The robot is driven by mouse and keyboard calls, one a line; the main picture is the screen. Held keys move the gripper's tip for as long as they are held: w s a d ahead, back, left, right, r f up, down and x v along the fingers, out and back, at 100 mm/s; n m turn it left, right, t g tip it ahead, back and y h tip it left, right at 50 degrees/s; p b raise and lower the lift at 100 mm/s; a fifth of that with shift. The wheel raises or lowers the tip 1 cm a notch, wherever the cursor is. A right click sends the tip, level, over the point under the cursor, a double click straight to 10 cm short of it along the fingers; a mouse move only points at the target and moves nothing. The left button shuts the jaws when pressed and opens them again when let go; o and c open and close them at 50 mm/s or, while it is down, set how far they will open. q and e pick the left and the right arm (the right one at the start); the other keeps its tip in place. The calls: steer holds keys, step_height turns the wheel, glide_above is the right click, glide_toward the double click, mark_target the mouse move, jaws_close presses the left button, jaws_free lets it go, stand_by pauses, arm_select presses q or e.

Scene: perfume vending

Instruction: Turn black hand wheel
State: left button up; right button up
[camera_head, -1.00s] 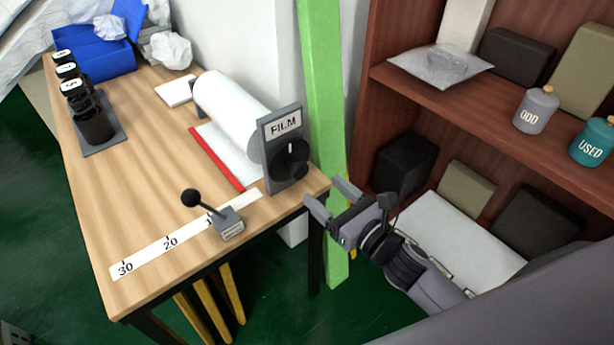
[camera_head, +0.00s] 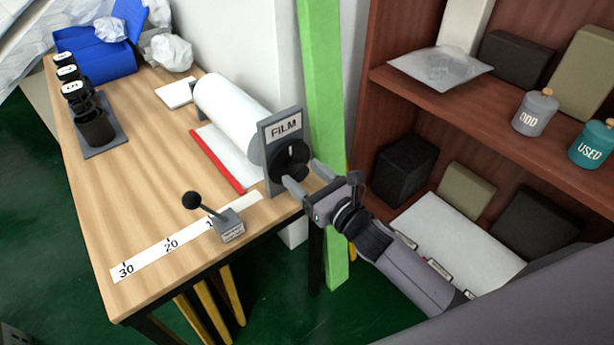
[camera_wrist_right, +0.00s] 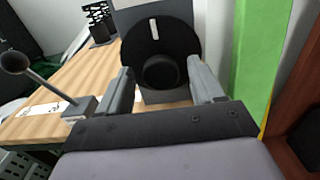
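The black hand wheel (camera_head: 290,158) is a round black disc on the front of the grey FILM stand (camera_head: 268,160), at the table's right end. In the right wrist view the wheel (camera_wrist_right: 160,50) shows a white mark near its top and a round black hub. My right gripper (camera_head: 305,178) is open, with its fingers pointing at the wheel. In the right wrist view its two fingers (camera_wrist_right: 160,84) lie to either side of the hub's lower part. I cannot tell whether they touch it. My left gripper is not in view.
A lever with a black knob (camera_head: 192,200) stands by the numbered strip (camera_head: 150,252) at the table's front. A white film roll (camera_head: 232,115) lies behind the stand. A green post (camera_head: 322,110) and brown shelf (camera_head: 450,110) stand close on the right.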

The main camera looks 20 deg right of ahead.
steer(key=c, duration=0.8)
steer(key=shift+c, duration=0.2)
